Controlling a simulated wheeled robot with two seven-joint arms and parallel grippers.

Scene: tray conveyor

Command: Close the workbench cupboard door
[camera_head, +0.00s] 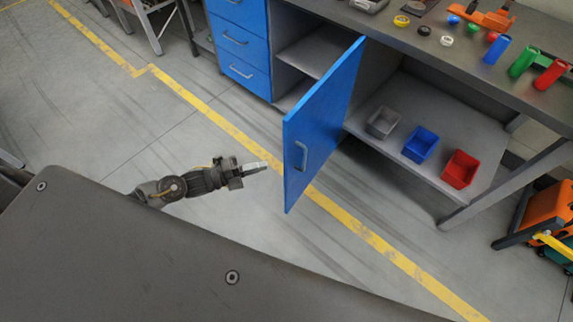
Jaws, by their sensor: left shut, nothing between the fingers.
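The blue cupboard door (318,128) of the workbench (440,45) stands wide open, swung out toward me. The open cupboard (308,60) shows a shelf and an empty inside, left of the door. My left gripper (264,166) is shut and empty, to the left of the door near its lower outer part. A small gap seems to lie between the fingertips and the door. My right gripper is not in view.
Blue drawers (237,42) are left of the cupboard. Grey, blue (420,145) and red (461,169) bins stand on a low shelf to the right. An orange case (548,208) is at far right. The floor around the door is clear.

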